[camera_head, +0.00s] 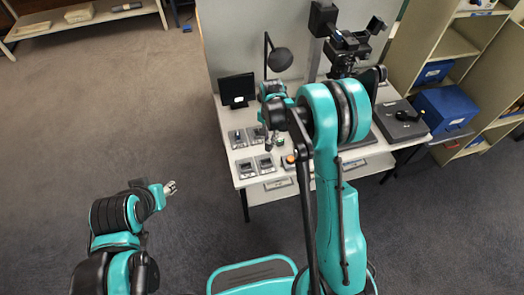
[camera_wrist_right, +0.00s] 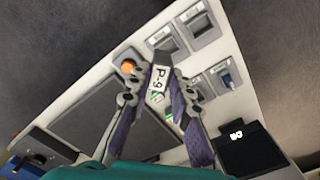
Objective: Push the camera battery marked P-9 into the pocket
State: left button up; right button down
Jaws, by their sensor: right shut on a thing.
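The battery marked P-9 (camera_wrist_right: 157,82) is dark with a white label and sits between the fingers of my right gripper (camera_wrist_right: 160,100). In the head view my right gripper (camera_head: 273,143) is over the table, beside the grey pocket units; the battery is too small to make out there. Several grey units with pockets stand in two rows, among them one front unit (camera_head: 245,168) and another (camera_head: 265,164).
An orange round button (camera_wrist_right: 128,66) is beside the gripper. One unit (camera_wrist_right: 226,76) holds a blue item. A black screen (camera_head: 237,89), a lamp (camera_head: 280,59) and a dark case (camera_head: 400,120) stand on the white table (camera_head: 226,116). Shelves with blue boxes (camera_head: 446,107) are at right.

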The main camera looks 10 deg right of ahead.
notch_tip(320, 180, down, 14)
jog(key=w+m+b, duration=0.1)
jog(key=w+m, duration=0.1)
jog(key=m, duration=0.6)
jog(key=shift+w+a+r, duration=0.2)
jog(key=shift+w+r, duration=0.05)
jog(key=shift+w, duration=0.15)
jog(key=shift+b, duration=0.65)
jog(key=shift+f+b, duration=0.85)
jog(key=shift+b, duration=0.1)
dwell(0.8)
jog(key=shift+f+b, duration=0.3)
jog(key=shift+b, duration=0.05)
jog(key=shift+f, duration=0.1)
jog(key=c, duration=1.3)
grip_release()
